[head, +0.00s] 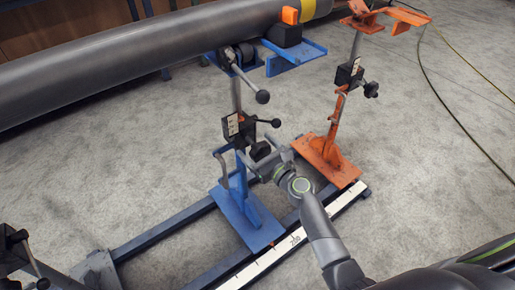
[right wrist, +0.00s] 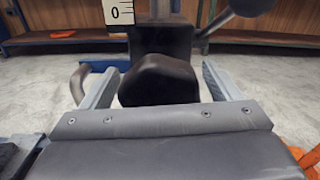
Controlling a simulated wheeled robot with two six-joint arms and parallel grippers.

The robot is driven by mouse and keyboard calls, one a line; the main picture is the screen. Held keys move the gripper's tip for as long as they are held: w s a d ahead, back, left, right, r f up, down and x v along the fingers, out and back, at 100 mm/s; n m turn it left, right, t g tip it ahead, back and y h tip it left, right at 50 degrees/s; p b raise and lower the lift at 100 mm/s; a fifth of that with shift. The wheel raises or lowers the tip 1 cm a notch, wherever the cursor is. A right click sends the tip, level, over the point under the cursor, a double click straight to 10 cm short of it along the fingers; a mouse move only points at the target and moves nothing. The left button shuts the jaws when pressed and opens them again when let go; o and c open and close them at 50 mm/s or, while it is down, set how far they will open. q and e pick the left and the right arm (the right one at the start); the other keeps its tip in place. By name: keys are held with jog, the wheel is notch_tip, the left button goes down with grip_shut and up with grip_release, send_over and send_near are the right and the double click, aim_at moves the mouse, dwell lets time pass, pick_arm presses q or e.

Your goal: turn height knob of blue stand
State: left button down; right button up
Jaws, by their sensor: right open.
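The blue stand (head: 239,207) stands on the floor frame, its roller head under the grey pipe (head: 150,58). Its black clamp block with a white scale (head: 232,124) sits midway up the post. The black height knob (head: 259,150) sticks out from that block toward my right gripper (head: 263,157). In the right wrist view the knob (right wrist: 160,82) lies between the two open fingers, with visible gaps on both sides. The scale (right wrist: 118,12) reads 0 above it. I cannot make out my left gripper.
An orange stand (head: 328,158) is close on the right, with its own knob (head: 371,90). A lever with a black ball (head: 262,97) sticks out above the blue stand's block. A white ruler strip (head: 287,245) lies along the front rail.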

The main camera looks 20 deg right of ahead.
jog(key=c, duration=1)
jog(key=shift+n, duration=0.5)
